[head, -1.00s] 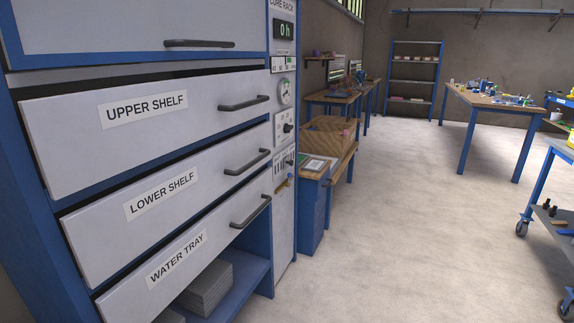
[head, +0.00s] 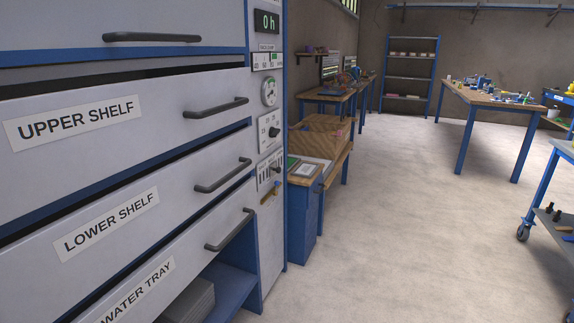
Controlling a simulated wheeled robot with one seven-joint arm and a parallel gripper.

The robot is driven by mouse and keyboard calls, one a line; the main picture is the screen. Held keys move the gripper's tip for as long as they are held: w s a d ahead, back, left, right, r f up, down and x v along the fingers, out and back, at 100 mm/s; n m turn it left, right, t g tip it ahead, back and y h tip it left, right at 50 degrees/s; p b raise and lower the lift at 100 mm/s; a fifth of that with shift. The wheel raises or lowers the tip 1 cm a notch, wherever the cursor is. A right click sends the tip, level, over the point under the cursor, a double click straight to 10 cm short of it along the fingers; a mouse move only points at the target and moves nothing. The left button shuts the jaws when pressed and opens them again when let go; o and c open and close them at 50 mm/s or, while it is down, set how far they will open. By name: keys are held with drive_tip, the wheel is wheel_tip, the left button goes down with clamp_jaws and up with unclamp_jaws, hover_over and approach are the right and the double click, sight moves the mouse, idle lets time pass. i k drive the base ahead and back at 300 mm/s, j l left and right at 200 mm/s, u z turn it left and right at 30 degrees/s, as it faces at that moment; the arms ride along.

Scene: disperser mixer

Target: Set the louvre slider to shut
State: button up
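The curing cabinet's narrow control column stands at its right edge in the head view. Low on it is a pale plate with vertical slot marks (head: 269,170) and a small dark knob. A brass-coloured lever (head: 270,192) sits just below the plate. I cannot tell which of these is the louvre slider, and its setting is too small to read. Above are a dark knob on a pale plate (head: 270,132), a round dial (head: 269,92) and a display reading 0 h (head: 267,21). My gripper is not in view.
Drawers labelled upper shelf (head: 75,123), lower shelf (head: 105,224) and water tray (head: 138,290) have protruding handles. A blue-sided bench (head: 305,220) stands right of the column. Open floor (head: 400,220) lies to the right, with a wheeled cart (head: 545,215) at the far right.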

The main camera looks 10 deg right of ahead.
sight(273, 170)
drive_tip(key=i+l+u, duration=0.15)
drive_tip(key=i+l, duration=2.65)
